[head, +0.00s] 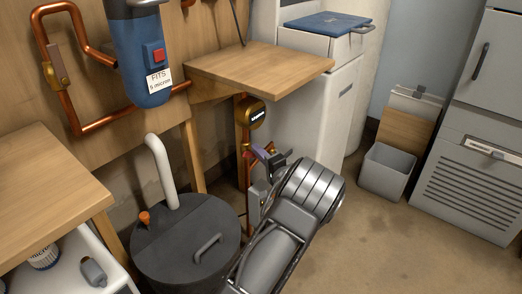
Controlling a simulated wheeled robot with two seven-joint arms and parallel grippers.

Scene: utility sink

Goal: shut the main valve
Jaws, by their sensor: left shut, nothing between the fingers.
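A vertical copper pipe (240,140) runs down the wall below the small wooden shelf, with a round brass meter (251,113) on it. Below the meter is a brass valve with a purple-grey lever (259,153), which I take for the main valve. The lever slants down to the right, toward my left gripper (275,162). The gripper is shut and empty, right by the lever's end; whether they touch I cannot tell. My right gripper is out of view.
Another lever valve (54,74) sits on the copper pipe at upper left, near a blue filter housing (140,55). A dark lidded tank (187,245) stands left of my arm. A grey bin (387,171) and clear floor lie to the right.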

